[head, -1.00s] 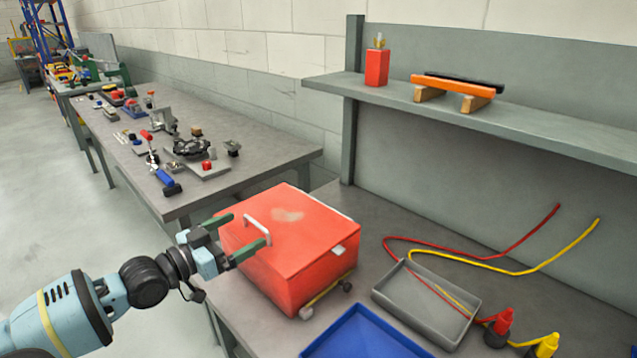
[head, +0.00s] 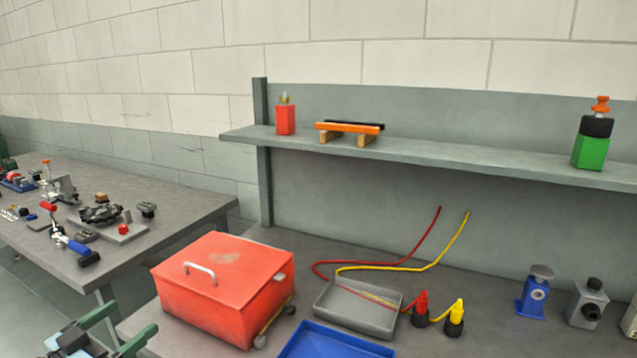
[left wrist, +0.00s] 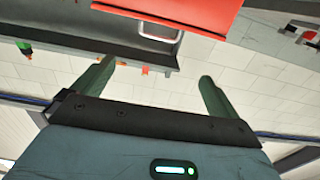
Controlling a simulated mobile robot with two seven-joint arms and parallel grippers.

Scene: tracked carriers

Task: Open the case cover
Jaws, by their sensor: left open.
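The red case (head: 205,305) stands on the grey bench with its cover (head: 240,262) shut. A pale handle (head: 201,270) is on the cover's left part and a small light tab (head: 281,277) on its right edge. My left gripper (head: 135,317) is open and empty at the lower left, in front of and apart from the case. In the left wrist view, the cover (left wrist: 200,12) and handle (left wrist: 160,32) show beyond the open fingers (left wrist: 158,70), with nothing between them. My right gripper is not in view.
A shelf (head: 480,160) runs above. Another table with tools (head: 180,222) stands at left.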

